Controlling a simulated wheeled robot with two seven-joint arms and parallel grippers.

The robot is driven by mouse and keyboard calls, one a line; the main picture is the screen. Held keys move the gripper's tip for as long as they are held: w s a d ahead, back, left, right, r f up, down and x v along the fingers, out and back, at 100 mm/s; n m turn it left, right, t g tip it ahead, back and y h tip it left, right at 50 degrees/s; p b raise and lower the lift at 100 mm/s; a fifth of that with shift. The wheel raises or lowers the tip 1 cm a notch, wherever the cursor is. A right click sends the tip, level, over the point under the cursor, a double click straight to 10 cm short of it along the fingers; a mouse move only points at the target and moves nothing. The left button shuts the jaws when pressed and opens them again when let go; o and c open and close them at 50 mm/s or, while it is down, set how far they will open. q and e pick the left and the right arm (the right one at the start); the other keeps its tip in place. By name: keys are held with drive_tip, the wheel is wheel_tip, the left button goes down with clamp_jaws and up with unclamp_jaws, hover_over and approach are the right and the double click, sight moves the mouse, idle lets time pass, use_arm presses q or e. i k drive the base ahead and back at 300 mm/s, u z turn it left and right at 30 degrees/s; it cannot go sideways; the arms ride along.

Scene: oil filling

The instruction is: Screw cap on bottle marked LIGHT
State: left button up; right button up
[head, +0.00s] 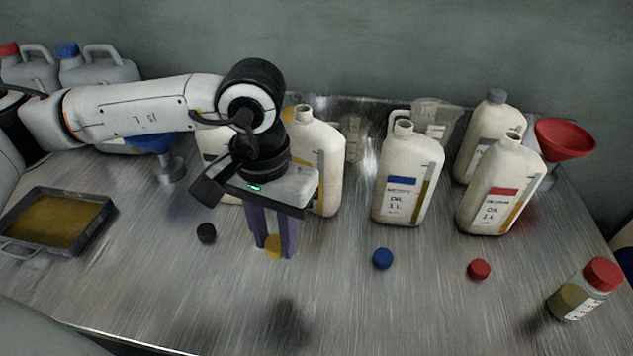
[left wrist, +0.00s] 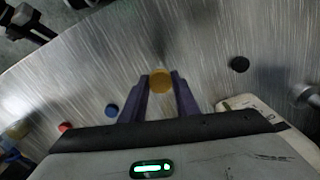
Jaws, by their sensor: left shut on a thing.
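My left gripper (head: 273,250) points down and is shut on the yellow cap (head: 275,243), held between its purple fingertips in front of the bottles. The cap also shows between the fingers in the left wrist view (left wrist: 160,80). It seems to hang above the table; its exact height is hard to tell. Just behind the gripper stands an uncapped cream bottle (head: 325,160) with a yellow-edged label, partly covered by my arm. Another cream bottle (head: 215,150) is mostly hidden behind the arm. I cannot read LIGHT on any label. My right gripper is not in view.
Open blue-label (head: 408,180) and red-label (head: 495,190) bottles stand to the right. Loose black (head: 206,232), blue (head: 383,258) and red (head: 479,269) caps lie on the table. A tray (head: 105,225), red funnel (head: 565,138) and red-lidded jar (head: 585,290) stand around. The front middle is clear.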

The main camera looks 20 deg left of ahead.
sight(315, 144)
drive_tip(key=z, duration=1.95)
drive_tip(key=k, duration=1.75)
drive_tip(key=u, duration=2.2)
